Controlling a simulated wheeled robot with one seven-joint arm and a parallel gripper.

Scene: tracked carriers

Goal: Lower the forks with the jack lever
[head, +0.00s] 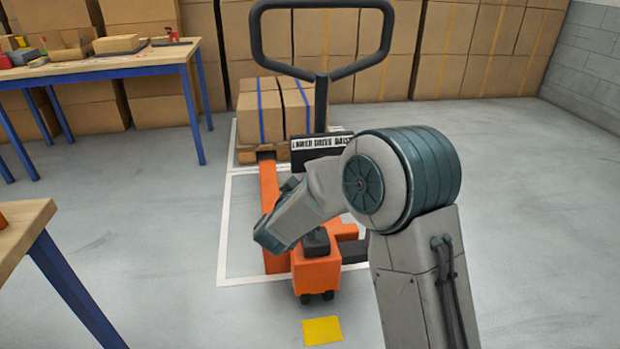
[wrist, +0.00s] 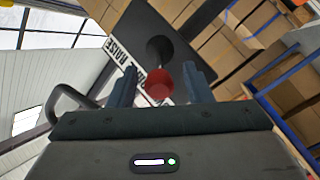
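The orange pallet jack (head: 316,272) stands on the floor with its dark loop handle (head: 322,75) upright. A black panel (head: 313,152) on the handle post carries a white label reading LOWER, DRIVE, RAISE. In the wrist view the jack lever's red knob (wrist: 159,84) sits on a dark stem in front of the panel (wrist: 185,40). My gripper (wrist: 160,88) is open, one finger on each side of the knob, with a visible gap on both sides. In the head view my arm hides the lever, and my fingers cannot be made out.
A pallet (head: 247,155) with strapped cartons (head: 261,116) rests at the jack's far end. A workbench (head: 110,66) stands at back left, a second table (head: 18,232) at near left. A yellow floor mark (head: 322,331) lies in front. The floor to the right is clear.

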